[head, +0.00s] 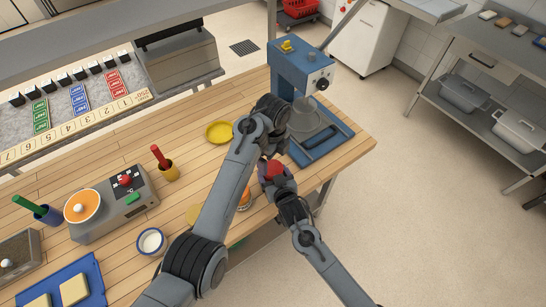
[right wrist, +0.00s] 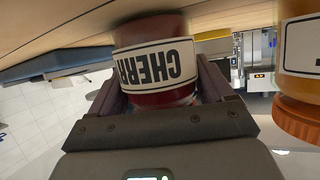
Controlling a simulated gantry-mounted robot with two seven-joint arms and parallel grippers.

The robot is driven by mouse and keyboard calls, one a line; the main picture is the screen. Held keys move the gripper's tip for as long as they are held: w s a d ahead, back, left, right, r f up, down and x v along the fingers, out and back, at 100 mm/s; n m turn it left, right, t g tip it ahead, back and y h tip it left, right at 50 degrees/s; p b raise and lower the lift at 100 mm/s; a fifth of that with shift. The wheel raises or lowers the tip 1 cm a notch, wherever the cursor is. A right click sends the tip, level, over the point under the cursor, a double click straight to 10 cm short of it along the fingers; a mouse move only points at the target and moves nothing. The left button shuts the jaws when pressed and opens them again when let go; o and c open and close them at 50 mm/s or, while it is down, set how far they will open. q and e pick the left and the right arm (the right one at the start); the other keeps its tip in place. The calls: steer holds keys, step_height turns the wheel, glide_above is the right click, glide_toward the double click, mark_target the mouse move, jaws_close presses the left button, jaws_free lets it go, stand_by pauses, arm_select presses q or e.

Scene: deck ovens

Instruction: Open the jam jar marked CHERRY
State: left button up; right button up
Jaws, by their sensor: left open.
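The cherry jar (right wrist: 155,65) stands between my right gripper's fingers (right wrist: 165,95). Its white label reads CHERRY, upside down in the right wrist view. In the head view its red top (head: 272,170) shows near the table's front edge. My right gripper is shut on the jar's sides; whether the jar touches the table is hidden. My left gripper (head: 268,155) is just above the red top, pointing down and open. The left arm hides most of its fingers, and I cannot tell whether they touch the lid.
An orange-lidded jar (right wrist: 300,115) stands close beside the cherry jar. A blue press machine (head: 300,75) stands just behind. Open floor lies right.

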steer(key=o, duration=0.3)
steer(key=shift+s, duration=0.1)
steer(key=p+v, duration=0.1)
steer(key=v, duration=0.9)
steer(key=shift+s+r, duration=0.25)
